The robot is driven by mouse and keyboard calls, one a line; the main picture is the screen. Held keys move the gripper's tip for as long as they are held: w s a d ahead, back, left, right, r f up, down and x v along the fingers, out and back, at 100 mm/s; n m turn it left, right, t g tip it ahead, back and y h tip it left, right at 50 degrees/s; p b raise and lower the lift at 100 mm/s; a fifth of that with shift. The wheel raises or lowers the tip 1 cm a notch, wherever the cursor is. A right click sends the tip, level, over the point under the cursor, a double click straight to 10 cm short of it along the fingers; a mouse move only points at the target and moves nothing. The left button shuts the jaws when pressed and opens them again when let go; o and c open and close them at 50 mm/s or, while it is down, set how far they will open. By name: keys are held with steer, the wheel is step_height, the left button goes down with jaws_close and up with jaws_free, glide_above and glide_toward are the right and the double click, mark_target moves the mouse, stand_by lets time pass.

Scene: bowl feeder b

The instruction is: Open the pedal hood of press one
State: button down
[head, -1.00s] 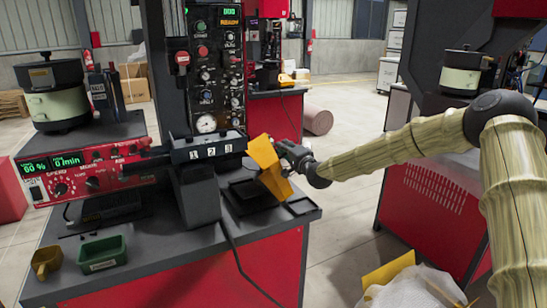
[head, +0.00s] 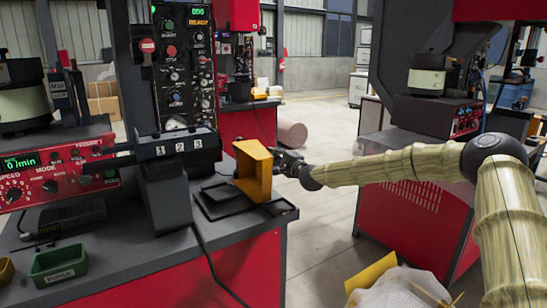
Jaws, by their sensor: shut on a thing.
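The pedal hood (head: 262,181) is an orange-yellow box-like cover at the right end of the grey worktop of press one (head: 180,75). It stands up over a black base plate (head: 217,201), and its hollow inner side faces left. My gripper (head: 279,158) comes in from the right and is shut on the hood's right edge. The fingertips are small and partly hidden behind the hood. The pedal under the hood cannot be clearly made out.
A black bar marked 1 2 3 (head: 178,146) stands just left of the hood. A red control box (head: 50,170) and a green bin (head: 58,263) are farther left. A white bag (head: 405,288) lies low on the right. A second press (head: 425,75) stands behind my arm.

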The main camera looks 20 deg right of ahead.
stand_by(0.3)
steer(key=c, duration=1.5)
jaws_free()
steer(key=v, duration=1.2)
